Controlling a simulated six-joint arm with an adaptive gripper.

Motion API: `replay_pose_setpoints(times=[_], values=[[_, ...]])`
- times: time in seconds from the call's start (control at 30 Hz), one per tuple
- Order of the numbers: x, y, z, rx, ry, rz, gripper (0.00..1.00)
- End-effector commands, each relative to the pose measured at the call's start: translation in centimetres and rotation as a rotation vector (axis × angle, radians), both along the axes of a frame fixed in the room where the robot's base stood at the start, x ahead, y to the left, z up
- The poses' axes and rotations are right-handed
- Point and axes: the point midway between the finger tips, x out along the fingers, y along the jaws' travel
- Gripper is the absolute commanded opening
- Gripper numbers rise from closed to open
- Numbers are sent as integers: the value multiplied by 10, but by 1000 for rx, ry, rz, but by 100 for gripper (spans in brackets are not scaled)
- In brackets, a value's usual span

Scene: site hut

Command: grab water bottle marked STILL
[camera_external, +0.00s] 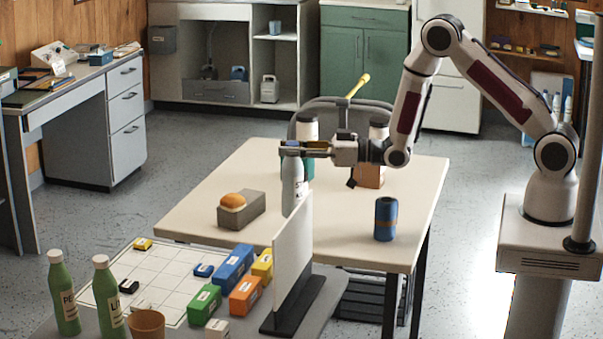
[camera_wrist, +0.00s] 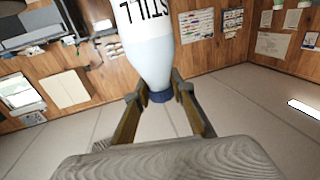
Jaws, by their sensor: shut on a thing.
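The bottle marked STILL is white with a blue cap. In the external view the bottle (camera_external: 294,184) stands upright at the middle of the light table, partly behind a white panel. In the wrist view the bottle (camera_wrist: 148,45) shows its STILL lettering upside down. My gripper (camera_external: 292,148) reaches in level from the right and is shut on the bottle's cap and neck. In the wrist view the two fingers of my gripper (camera_wrist: 160,95) press on either side of the blue cap. I cannot tell whether its base touches the table.
A white-topped teal bottle (camera_external: 309,130) stands close behind. An orange box (camera_external: 370,177) and a blue can (camera_external: 386,219) are to the right. A grey block (camera_external: 240,210) with an orange item is to the left. The white panel (camera_external: 293,252) stands in front.

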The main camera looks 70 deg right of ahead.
Motion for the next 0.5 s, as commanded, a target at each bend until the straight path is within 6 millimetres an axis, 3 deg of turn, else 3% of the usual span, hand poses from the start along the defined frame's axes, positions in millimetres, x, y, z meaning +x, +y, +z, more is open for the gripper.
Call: replay_pose_setpoints(times=[0.2, 0.5], values=[[0, 0, 28, 0, -5, 0, 0], [1, 0, 47, 0, -4, 0, 0]])
